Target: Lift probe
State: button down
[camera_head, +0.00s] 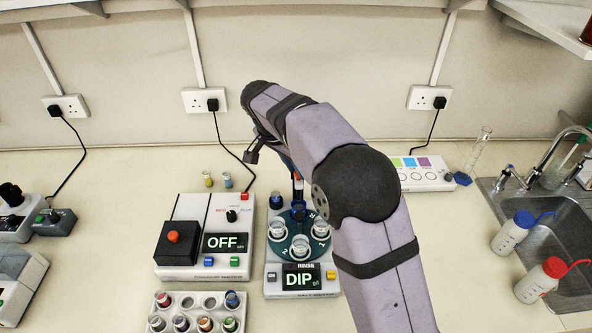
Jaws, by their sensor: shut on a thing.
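The probe (298,192) is a slim dark upright piece with a blue part near its lower end. It stands over the back of the salt meter (273,282), whose screen reads DIP under the word RINSE. My gripper (293,174) is at the probe's upper end, mostly hidden behind my arm, and is shut on it. The probe's tip is among the clear cups (277,231) on the meter's round dark plate; I cannot tell whether it is inside one.
Left of the meter is a colour meter (190,272) reading OFF. In front is a rack (188,329) of several vials. Two small vials (228,181) stand behind. A white box (430,180), a glass cylinder (478,150) and a sink (545,240) with wash bottles are at right.

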jog(key=shift+w+r, duration=0.1)
jog(key=shift+r, duration=0.15)
jog(key=c, duration=1.9)
grip_release()
jog(key=shift+o, duration=0.3)
jog(key=shift+r, duration=0.1)
jog(key=shift+a, duration=0.1)
jog(key=b+v, duration=0.1)
jog(key=v, duration=0.6)
jog(key=shift+s+b, duration=0.25)
jog(key=shift+b, duration=0.15)
